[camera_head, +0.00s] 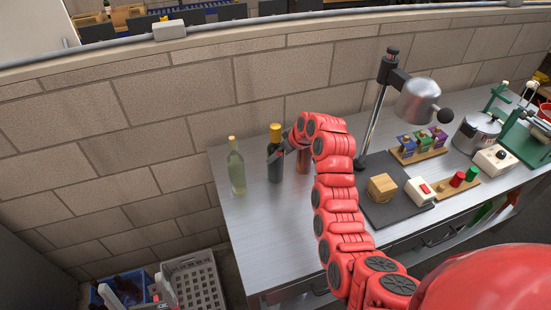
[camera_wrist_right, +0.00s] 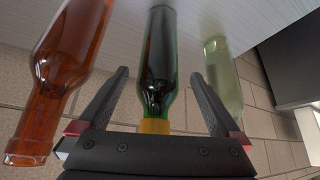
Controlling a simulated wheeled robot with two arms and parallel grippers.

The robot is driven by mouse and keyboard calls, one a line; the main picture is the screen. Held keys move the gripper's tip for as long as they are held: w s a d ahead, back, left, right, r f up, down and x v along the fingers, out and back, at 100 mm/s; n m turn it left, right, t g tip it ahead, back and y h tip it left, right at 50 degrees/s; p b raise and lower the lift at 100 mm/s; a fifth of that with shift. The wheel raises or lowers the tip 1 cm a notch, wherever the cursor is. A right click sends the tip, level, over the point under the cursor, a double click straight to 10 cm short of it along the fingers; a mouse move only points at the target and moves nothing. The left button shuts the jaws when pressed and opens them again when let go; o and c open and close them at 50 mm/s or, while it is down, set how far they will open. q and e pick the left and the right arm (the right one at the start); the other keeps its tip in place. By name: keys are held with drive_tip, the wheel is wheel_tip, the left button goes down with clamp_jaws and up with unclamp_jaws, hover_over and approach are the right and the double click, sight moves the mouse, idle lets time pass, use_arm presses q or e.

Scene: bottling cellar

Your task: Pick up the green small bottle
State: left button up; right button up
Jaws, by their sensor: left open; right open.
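A dark green bottle with a yellow neck (camera_head: 275,165) stands upright on the metal table (camera_head: 262,225), between a pale green bottle (camera_head: 236,170) and a red-brown bottle (camera_head: 303,163). My right gripper (camera_head: 275,153) is at the dark green bottle, partly hidden by its own arm. In the right wrist view the open fingers (camera_wrist_right: 160,73) lie on both sides of the dark green bottle (camera_wrist_right: 157,65), with gaps visible. The red-brown bottle (camera_wrist_right: 65,65) and pale green bottle (camera_wrist_right: 222,75) are outside the fingers. My left gripper (camera_head: 131,282) is open and empty at the lower left.
A lamp on a stand (camera_head: 418,98), a wooden block (camera_head: 382,187), a white switch box (camera_head: 419,191) and small packets (camera_head: 422,140) are on the table's right. A grey crate (camera_head: 195,283) and a blue crate (camera_head: 130,277) are low at left. A brick wall is behind.

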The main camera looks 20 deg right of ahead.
drive_tip(key=shift+p+x, duration=1.05)
drive_tip(key=shift+x, duration=1.1)
drive_tip(key=shift+s+d+f, duration=0.1)
drive_tip(key=shift+d, duration=0.05)
clamp_jaws()
